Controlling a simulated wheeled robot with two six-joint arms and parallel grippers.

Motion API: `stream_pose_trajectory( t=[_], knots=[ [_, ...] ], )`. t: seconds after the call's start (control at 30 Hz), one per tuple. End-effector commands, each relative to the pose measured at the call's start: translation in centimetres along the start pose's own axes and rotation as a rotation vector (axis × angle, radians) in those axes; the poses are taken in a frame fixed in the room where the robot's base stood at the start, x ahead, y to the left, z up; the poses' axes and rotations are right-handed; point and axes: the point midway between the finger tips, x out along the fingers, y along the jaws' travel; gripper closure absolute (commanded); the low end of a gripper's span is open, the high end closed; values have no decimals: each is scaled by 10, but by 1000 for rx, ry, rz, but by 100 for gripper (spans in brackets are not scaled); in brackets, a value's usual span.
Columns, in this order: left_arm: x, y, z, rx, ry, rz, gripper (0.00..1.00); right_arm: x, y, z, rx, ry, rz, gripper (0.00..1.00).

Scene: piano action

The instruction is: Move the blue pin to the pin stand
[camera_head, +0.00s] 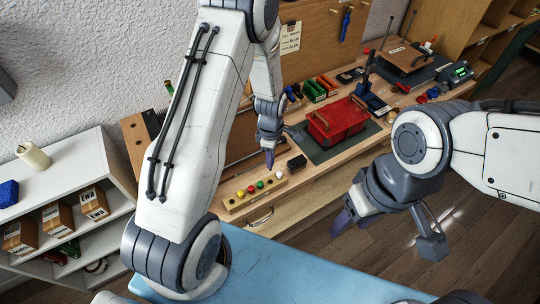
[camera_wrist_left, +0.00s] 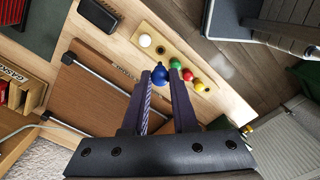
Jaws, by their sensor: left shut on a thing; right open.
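The blue pin (camera_wrist_left: 160,75) has a round blue head and sits between the fingertips of my left gripper (camera_wrist_left: 163,82), which is shut on it. In the head view my left gripper (camera_head: 269,160) hangs just above and behind the pin stand (camera_head: 233,207); I cannot make out the blue pin there. The stand is a narrow wooden block, also in the left wrist view (camera_wrist_left: 158,43). It bears a white pin (camera_wrist_left: 145,41), a green pin (camera_wrist_left: 175,63), a red pin (camera_wrist_left: 188,75) and a yellow pin (camera_wrist_left: 199,86), with a gap between white and green. My right gripper (camera_head: 350,213) is open and empty.
A black box (camera_head: 296,163) lies near the stand's right end. A red box (camera_head: 337,122) sits on a dark mat further along the bench. A blue surface (camera_head: 290,275) is in front. Shelves (camera_head: 75,200) stand at left.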

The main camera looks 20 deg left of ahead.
Motion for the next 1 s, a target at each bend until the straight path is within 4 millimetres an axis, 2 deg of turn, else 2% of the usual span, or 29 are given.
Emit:
stream_pose_trajectory(
  t=[0.03, 0.53, 0.7, 1.0],
  knots=[
    [9, 0, 0, 0, 0, 0, 100, 8, 1, 0, 1, 0, 0, 45],
    [58, 0, -2, -2, 0, 0, 100, 46, 3, 2, 8, 0, 0, 45],
    [66, 0, -2, -2, 0, 1, 100, 51, 4, 3, 9, 0, 0, 45],
    [66, 0, -2, -2, 0, 1, 100, 51, 4, 3, 9, 0, 0, 45]
  ],
)
